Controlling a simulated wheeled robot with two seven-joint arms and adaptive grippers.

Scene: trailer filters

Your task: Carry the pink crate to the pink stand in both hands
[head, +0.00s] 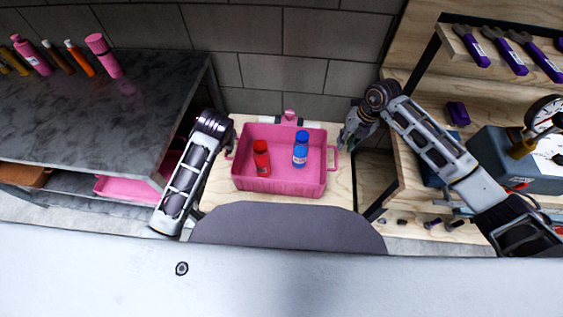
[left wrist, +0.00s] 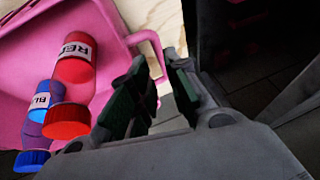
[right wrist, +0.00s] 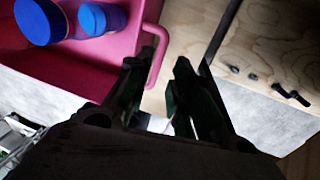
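The pink crate (head: 278,186) sits level on a light wooden surface (head: 343,190), with a red-capped bottle (head: 261,158) and two blue-capped bottles inside. My left gripper (head: 229,141) is at the crate's left handle. My right gripper (head: 346,138) is at the right handle (head: 335,160). In the right wrist view its fingers (right wrist: 158,80) are apart, with the handle (right wrist: 160,45) just beyond the tips. I cannot make out which thing is the pink stand.
A dark marble-topped table (head: 100,110) with several bottles stands at left; a pink item (head: 128,188) lies on its lower shelf. A wooden bench with a grey machine (head: 515,160) and purple-handled tools is at right. A block wall (head: 290,60) stands close behind the crate.

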